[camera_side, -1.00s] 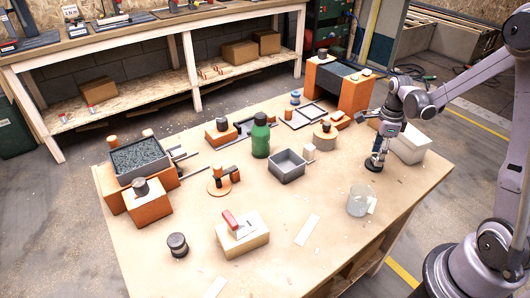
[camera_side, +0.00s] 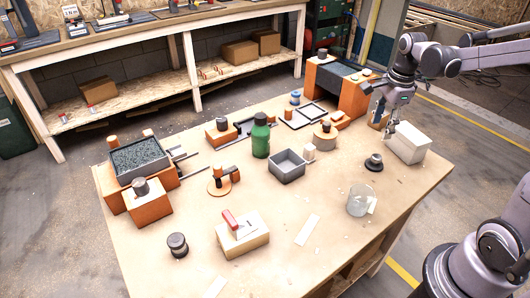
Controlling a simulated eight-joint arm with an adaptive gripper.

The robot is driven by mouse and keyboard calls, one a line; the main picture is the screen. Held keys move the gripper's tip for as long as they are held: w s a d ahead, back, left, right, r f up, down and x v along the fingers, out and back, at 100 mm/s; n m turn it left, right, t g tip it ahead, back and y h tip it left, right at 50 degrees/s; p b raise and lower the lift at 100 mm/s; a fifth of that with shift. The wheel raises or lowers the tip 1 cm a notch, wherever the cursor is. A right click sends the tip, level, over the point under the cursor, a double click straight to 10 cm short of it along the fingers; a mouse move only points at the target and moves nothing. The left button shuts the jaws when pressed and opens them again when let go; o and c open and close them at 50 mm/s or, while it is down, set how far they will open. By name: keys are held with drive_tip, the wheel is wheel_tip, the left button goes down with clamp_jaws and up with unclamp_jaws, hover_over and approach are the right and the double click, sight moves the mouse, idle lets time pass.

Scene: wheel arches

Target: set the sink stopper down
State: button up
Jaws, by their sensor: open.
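The sink stopper (camera_side: 374,163) is a dark, round, flanged piece with a lighter knob on top. It stands upright on the tabletop at the right, left of the white block and behind the clear beaker. My gripper (camera_side: 384,130) is above and to the upper right of the stopper, clear of it. Its fingers are apart and nothing shows between them.
The white block (camera_side: 408,143) stands close to my gripper. A clear beaker (camera_side: 360,200) is in front of the stopper. A grey open bin (camera_side: 288,166) and a green bottle (camera_side: 261,136) stand to the left. The front right tabletop is mostly clear.

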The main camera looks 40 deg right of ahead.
drive_tip(key=s+a+r+n+t, duration=0.1)
drive_tip(key=s+a+n+t, duration=0.2)
drive_tip(key=a+n, duration=0.6)
drive_tip(key=s+a+r+n+t, duration=0.2)
drive_tip(key=a+n, duration=0.6)
drive_tip(key=n, duration=0.6)
drive_tip(key=shift+s+a+t, duration=0.35)
drive_tip(key=shift+s+t, duration=0.35)
drive_tip(key=shift+s, duration=0.1)
